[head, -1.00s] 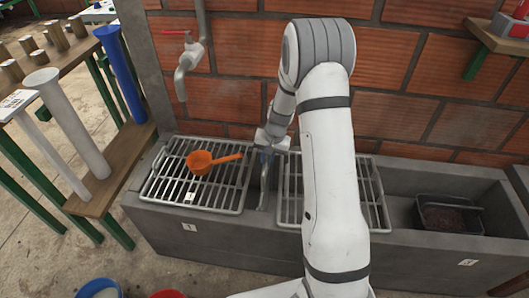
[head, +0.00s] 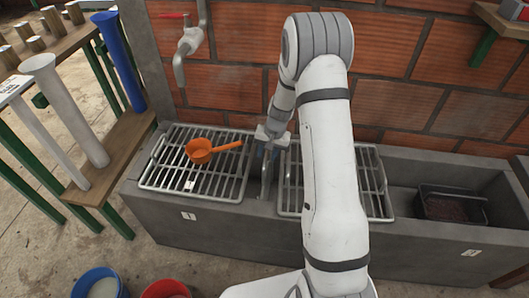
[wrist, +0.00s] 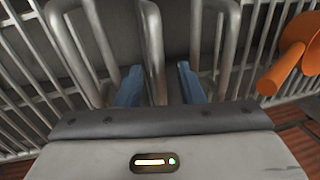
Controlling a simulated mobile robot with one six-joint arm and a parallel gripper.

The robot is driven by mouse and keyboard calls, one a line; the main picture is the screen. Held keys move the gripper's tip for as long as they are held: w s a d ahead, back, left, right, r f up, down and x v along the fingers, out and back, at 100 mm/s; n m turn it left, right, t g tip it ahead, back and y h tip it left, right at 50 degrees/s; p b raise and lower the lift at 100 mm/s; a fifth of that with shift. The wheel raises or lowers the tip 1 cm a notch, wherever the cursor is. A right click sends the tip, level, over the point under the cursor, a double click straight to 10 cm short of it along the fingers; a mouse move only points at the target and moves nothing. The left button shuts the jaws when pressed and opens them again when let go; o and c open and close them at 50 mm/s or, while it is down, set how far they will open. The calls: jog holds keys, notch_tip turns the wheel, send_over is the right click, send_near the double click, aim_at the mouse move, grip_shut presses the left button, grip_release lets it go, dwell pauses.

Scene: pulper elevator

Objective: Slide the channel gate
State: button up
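The concrete channel (head: 235,222) runs along the brick wall, with a metal grate on each side of a narrow gap. An upright metal piece in that gap, seemingly the channel gate (head: 264,178), is partly hidden by my gripper. My gripper (head: 267,153) points down at the gap between the grates. In the wrist view, its blue fingertips (wrist: 158,84) stand apart, with a vertical metal bar (wrist: 156,50) between them. I cannot tell whether either finger touches the bar. The gate's lower part is hidden.
An orange ladle (head: 201,151) lies on the left grate (head: 158,180). The right grate (head: 370,180) is partly behind my arm. A dark tray (head: 450,206) sits in the channel's right end. A tap (head: 186,40) hangs above. Buckets (head: 165,290) stand in front.

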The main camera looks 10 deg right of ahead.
notch_tip(320, 180, up, 8)
jog(key=d+p, duration=0.1)
jog(key=p, duration=0.1)
jog(key=shift+s+d+f, duration=0.2)
jog(key=shift+s, duration=0.05)
jog(key=s+a+r+n+p, duration=0.1)
jog(key=s+r+p, duration=0.4)
jog(key=r, duration=0.7)
jog(key=s+a+r+n+p, duration=0.15)
jog(key=s+r+p, duration=0.4)
jog(key=r, duration=0.65)
jog(key=s+r+n+t+h+p, duration=0.1)
jog(key=s+r+n+h+p, duration=0.1)
jog(key=s+r+p, duration=0.7)
jog(key=s+r, duration=0.7)
jog(key=s, duration=0.1)
jog(key=shift+s+a+t, duration=0.3)
jog(key=shift+s+t, duration=0.05)
jog(key=shift+t, duration=0.05)
